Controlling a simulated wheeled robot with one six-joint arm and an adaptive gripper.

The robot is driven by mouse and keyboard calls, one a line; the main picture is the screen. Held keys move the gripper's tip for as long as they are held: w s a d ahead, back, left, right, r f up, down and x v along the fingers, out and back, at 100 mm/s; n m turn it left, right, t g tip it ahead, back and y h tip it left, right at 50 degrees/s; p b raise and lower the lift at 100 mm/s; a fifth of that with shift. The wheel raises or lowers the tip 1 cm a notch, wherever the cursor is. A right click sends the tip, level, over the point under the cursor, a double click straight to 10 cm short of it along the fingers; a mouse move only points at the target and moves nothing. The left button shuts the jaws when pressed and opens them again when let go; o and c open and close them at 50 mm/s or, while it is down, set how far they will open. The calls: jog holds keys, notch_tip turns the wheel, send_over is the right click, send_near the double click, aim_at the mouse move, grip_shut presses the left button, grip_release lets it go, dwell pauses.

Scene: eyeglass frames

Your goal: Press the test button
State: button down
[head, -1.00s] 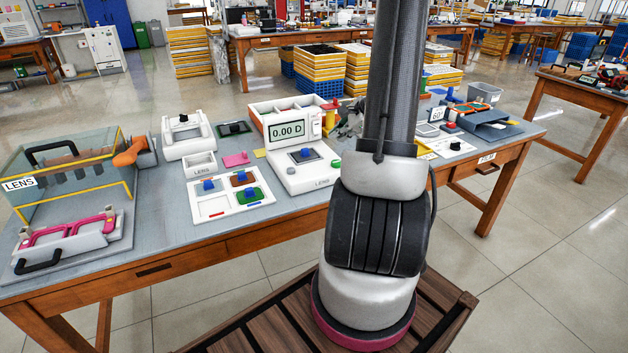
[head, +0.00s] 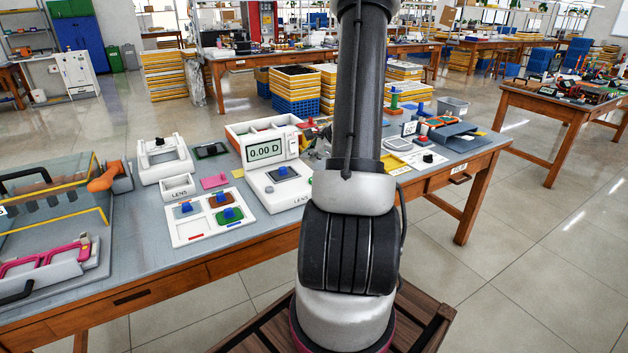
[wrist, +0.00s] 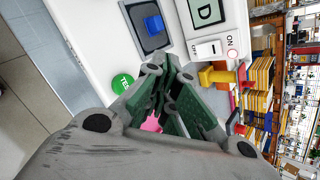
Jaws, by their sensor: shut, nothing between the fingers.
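The white lens meter (head: 275,185) stands on the bench and its screen reads 0.00 D. A blue piece (head: 283,171) sits on its dark pad. In the wrist view the green round test button (wrist: 122,83), with part of its lettering showing, is on the white housing (wrist: 95,45). My gripper (wrist: 172,80) is shut and empty, with its tips close to the button, to its right in the picture. I cannot tell the gap, but the button's face is uncovered. In the head view the button and gripper are hidden behind my arm.
A white tray (head: 185,232) with coloured squares lies left of the meter. A clear case (head: 50,190) stands at far left.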

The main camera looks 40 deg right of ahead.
jog(key=shift+f, duration=2.45)
jog(key=shift+f, duration=0.1)
jog(key=shift+f, duration=0.3)
jog(key=shift+f, duration=0.5)
jog(key=shift+r, duration=0.95)
jog(key=shift+r, duration=2.5)
